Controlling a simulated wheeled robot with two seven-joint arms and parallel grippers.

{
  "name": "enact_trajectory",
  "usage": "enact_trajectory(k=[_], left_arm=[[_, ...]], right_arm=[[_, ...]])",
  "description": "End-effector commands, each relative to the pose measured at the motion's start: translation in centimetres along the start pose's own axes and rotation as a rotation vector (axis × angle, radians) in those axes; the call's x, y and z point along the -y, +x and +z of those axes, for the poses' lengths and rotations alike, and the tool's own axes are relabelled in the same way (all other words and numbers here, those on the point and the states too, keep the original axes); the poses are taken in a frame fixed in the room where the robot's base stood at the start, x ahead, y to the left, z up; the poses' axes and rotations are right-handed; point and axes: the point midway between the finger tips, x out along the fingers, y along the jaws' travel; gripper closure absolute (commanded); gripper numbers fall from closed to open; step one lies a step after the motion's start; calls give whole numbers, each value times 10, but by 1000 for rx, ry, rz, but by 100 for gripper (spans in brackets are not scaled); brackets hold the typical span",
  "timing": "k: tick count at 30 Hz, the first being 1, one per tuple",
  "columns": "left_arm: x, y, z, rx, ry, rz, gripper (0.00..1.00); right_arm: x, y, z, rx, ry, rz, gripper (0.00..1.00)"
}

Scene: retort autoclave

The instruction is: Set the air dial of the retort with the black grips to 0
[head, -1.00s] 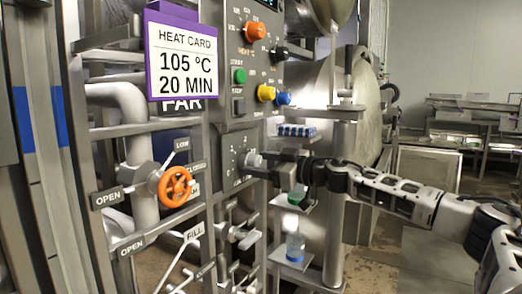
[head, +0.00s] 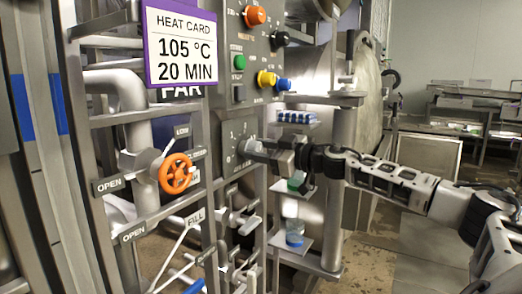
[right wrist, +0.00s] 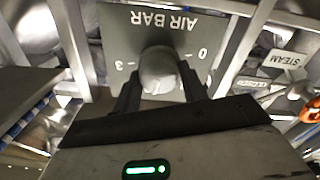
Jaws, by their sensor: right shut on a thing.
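The air dial is a pale rounded knob (right wrist: 160,70) on a grey plate marked AIR BAR (right wrist: 113,38), seen upside down in the right wrist view. The 0 shows right of the knob and the 3 left of it. The dial's plate also shows in the head view (head: 231,133), below the coloured knobs. My right gripper (head: 258,147) reaches it from the right and is shut on the knob, a dark finger on each side in the wrist view (right wrist: 160,90). The knob's pointer cannot be made out. Black grips cannot be made out. My left gripper is not in view.
An orange handwheel (head: 176,174) and pipes stand left of the dial. A heat card (head: 181,45) reads 105 °C, 20 MIN. Small shelves with a blue rack (head: 297,117) and a bottle (head: 295,233) lie close to my right gripper. Floor is open at the right.

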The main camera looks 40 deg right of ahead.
Motion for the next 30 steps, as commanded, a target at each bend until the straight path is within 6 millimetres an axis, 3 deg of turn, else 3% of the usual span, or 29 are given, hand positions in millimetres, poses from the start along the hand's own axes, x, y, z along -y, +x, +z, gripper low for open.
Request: enact_trajectory(k=[30], left_arm=[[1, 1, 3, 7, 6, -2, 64]], right_arm=[[4, 0, 2, -2, -909, 0, 81]])
